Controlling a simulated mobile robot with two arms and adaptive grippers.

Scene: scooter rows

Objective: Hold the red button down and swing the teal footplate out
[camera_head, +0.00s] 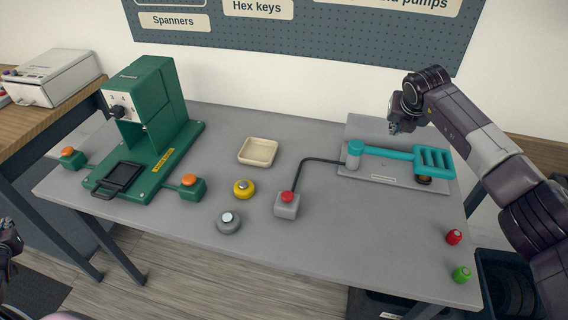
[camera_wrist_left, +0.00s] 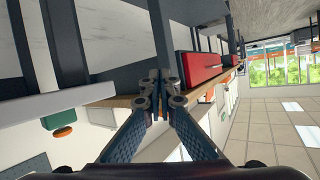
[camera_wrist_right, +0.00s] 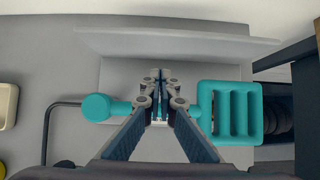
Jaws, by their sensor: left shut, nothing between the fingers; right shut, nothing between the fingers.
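The red button (camera_head: 288,197) sits on a small grey box near the middle front of the grey table, with nothing on it. A dark bent tube runs from the box to the grey base plate (camera_head: 375,178). The teal footplate (camera_head: 434,161) is a slotted pad on an arm from a round pivot (camera_head: 354,150); it also shows in the right wrist view (camera_wrist_right: 231,112). My right gripper (camera_head: 394,128) is shut and empty, above and behind the teal arm, not touching it as far as I see. My left gripper (camera_head: 10,245) is shut and empty at the far left, off the table.
A green press (camera_head: 150,95) with orange buttons stands at the left. A cream tray (camera_head: 258,151), a yellow button (camera_head: 243,188) and a grey knob (camera_head: 228,222) lie mid-table. Red (camera_head: 454,237) and green (camera_head: 462,274) cylinders stand at the right edge. The front middle is clear.

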